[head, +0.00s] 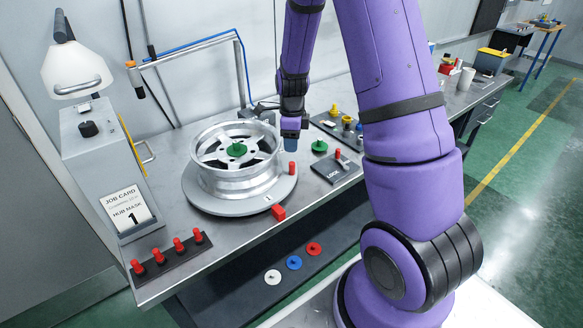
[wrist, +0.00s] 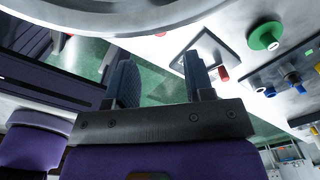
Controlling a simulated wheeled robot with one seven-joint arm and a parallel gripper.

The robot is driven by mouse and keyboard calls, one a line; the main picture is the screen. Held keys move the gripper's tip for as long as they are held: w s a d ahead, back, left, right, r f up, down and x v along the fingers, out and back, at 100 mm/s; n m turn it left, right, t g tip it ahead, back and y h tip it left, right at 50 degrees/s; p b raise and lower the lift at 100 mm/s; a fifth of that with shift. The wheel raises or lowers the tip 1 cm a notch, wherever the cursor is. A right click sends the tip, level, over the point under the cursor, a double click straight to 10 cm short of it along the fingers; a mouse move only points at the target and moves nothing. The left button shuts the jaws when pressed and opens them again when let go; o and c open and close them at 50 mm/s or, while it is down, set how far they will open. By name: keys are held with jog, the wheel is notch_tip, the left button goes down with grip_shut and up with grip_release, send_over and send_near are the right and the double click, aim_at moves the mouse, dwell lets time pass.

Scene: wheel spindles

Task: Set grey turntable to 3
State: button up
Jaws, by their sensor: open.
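The grey turntable (head: 215,203) is a round disc on the bench, with a silver wheel rim (head: 240,180) lying on it and a green cap (head: 237,149) at the wheel's centre. A small label, apparently 1, shows on its front edge beside a red block (head: 278,212) on the bench. A red peg (head: 292,168) stands at the disc's right edge. My gripper (head: 290,143) is just right of the wheel, above that peg, pointing down. In the wrist view my gripper (wrist: 160,80) is open with nothing between its fingers; a curved grey rim (wrist: 110,22) crosses the top.
A plate marked LOCK (head: 338,170) with a red-tipped lever and a green knob (head: 319,147) are to the right. A job card (head: 127,208) reads hub mask 1. A rack of red pegs (head: 170,258) stands front left. Coloured discs (head: 294,262) lie on the lower shelf.

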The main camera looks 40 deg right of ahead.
aim_at(292, 163)
notch_tip(292, 163, down, 10)
jog(key=shift+r, duration=0.15)
dwell(0.3)
grip_shut()
